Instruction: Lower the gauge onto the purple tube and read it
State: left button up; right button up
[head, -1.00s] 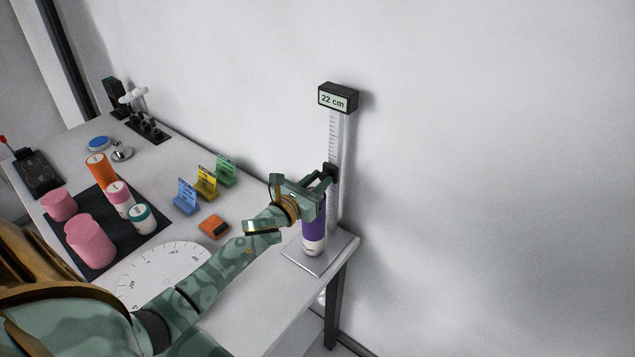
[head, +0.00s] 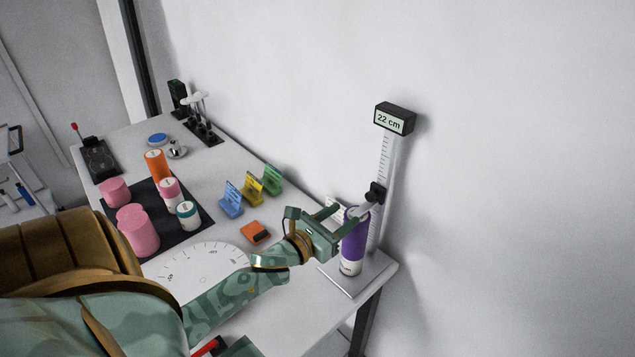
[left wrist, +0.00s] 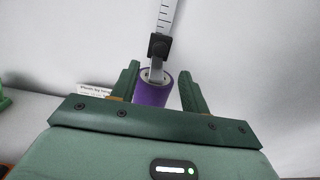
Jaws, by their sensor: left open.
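The purple tube (head: 354,244), with a white lower band, stands upright on the gauge's base plate (head: 337,278). The gauge is a ruled upright post (head: 385,155) with a black slider (head: 375,192) and a display (head: 392,119) reading 22 cm. In the left wrist view, the silver arm below the slider (left wrist: 160,46) reaches the tube's top rim (left wrist: 155,75); it seems to touch. My left gripper (head: 350,213) is open at the tube's upper end. In the left wrist view its fingers (left wrist: 159,68) lie either side of the tube, apparently clear of it.
A round white dial (head: 205,268) and an orange block (head: 256,232) lie left of my arm. Colored card stands (head: 252,189) sit behind. A black mat (head: 190,228) holds pink, orange and teal-capped containers. The wall stands close behind the gauge; the table ends just right of it.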

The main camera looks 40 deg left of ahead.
pick_arm(q)
jog(key=s+b, duration=0.1)
jog(key=s, duration=0.7)
jog(key=shift+a, duration=0.3)
